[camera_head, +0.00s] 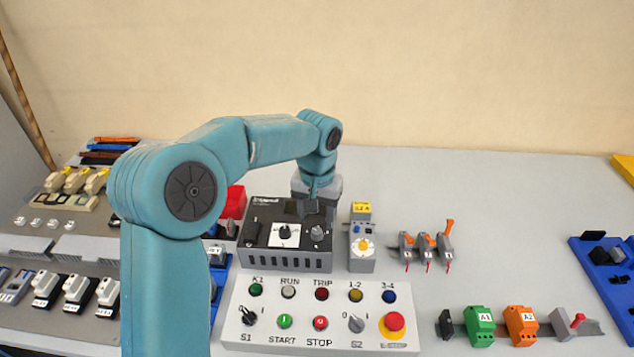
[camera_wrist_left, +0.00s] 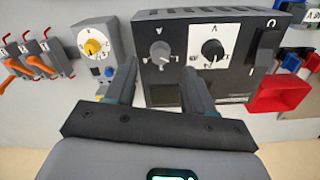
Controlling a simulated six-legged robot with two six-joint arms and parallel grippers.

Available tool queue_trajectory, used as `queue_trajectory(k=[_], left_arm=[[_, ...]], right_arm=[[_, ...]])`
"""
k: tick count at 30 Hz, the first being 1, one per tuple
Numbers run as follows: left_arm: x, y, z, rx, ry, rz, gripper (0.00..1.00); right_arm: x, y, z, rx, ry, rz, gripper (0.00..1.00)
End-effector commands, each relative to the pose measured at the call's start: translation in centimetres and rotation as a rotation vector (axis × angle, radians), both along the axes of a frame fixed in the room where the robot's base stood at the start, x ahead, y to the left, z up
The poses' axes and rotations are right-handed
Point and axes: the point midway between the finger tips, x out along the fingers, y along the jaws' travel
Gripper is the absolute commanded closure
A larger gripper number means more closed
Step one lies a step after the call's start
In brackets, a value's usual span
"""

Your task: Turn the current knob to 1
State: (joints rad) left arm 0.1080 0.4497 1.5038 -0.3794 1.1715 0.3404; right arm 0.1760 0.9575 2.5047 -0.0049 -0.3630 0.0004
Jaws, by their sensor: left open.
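The dark power supply box (camera_head: 262,260) stands on the table behind the white control panel, and its face fills the top of the left wrist view (camera_wrist_left: 172,92). The grey current knob (camera_wrist_left: 160,51), marked A, sits beside the black voltage knob (camera_wrist_left: 213,49), marked V, on its white scale. In the head view the current knob (camera_head: 318,232) is right of the voltage knob (camera_head: 285,231). My left gripper (camera_wrist_left: 159,66) is open, its fingers either side of the current knob in the wrist picture. Contact and the knob's exact setting cannot be told. My right gripper is not in view.
A grey device with a yellow dial (camera_head: 363,246) stands close right of the box. A red bin (camera_head: 235,203) is on its left. The button panel (camera_head: 318,318) lies in front. Orange-levered connectors (camera_head: 427,246) stand further right, with bare table behind them.

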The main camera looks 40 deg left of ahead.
Motion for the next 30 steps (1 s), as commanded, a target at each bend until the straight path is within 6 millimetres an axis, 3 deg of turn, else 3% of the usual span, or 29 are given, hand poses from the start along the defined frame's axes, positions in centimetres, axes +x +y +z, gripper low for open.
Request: queue_trajectory(k=[6, 13, 19, 30], left_arm=[[0.1, 0.0, 6.2, 0.000, -0.006, 0.001, 0.47], [0.0, 0.0, 10.8, 0.001, -0.005, 0.001, 0.47], [0.0, 0.0, 12.2, 0.000, -0.003, 0.001, 0.47], [0.0, 0.0, 12.3, 0.000, -0.003, 0.001, 0.47]], right_arm=[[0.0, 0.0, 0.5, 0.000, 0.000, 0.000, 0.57], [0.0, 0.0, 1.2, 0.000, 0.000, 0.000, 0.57], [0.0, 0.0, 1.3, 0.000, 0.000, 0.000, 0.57], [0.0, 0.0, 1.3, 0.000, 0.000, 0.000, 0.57]])
